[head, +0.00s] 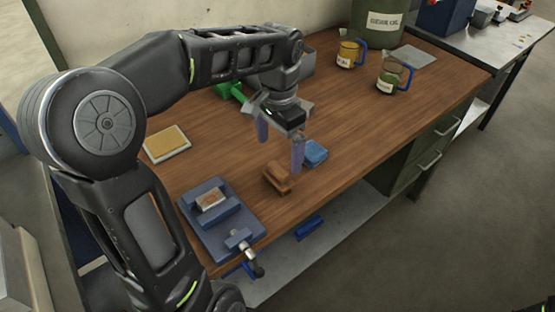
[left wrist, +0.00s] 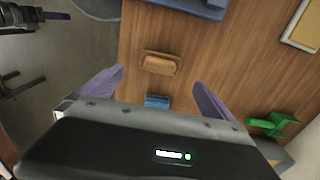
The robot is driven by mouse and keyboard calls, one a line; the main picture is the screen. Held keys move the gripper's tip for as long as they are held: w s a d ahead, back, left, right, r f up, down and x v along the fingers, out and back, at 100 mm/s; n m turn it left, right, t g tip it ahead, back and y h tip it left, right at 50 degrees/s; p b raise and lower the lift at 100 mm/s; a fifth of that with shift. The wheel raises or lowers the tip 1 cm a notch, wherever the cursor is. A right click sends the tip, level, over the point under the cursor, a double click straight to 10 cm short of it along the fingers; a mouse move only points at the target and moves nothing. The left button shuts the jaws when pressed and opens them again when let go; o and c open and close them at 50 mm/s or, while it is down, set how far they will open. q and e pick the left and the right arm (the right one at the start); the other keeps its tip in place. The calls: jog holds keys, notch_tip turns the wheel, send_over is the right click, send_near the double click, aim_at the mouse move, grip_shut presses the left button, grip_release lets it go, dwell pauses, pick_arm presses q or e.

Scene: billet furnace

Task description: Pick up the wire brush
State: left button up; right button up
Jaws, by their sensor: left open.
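The wire brush looks like a small brown block (head: 278,178) lying on the wooden workbench, near its front edge. It also shows in the left wrist view (left wrist: 160,63), just beyond the fingertips and roughly centred between them. My left gripper (head: 279,154) is open and empty, with its two purple fingers pointing down above the bench, just behind the brush in the head view. It also shows in the left wrist view (left wrist: 158,78). No contact with the brush is visible. A dark part with a purple tip at the wrist view's upper left may be my right gripper (left wrist: 50,18); its jaws are unclear.
A blue block (head: 315,152) lies close to the brush. A blue vise-like fixture (head: 222,222) stands front left, a yellow pad (head: 167,143) behind it. A green object (head: 228,91) lies behind my gripper. Two jugs (head: 349,54) (head: 391,77) stand at the back right. The bench's right part is clear.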

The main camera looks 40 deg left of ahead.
aim_at(278, 168)
pick_arm(q)
jog(key=shift+w+a, duration=0.1)
jog(key=shift+s+d+r, duration=0.1)
jog(key=shift+s+d, duration=0.15)
jog(key=shift+a+f, duration=0.15)
jog(key=shift+f, duration=1.2)
jog(key=shift+f+p, duration=0.65)
jog(key=shift+f, duration=1.95)
jog(key=shift+c, duration=0.2)
jog(key=c, duration=1.4)
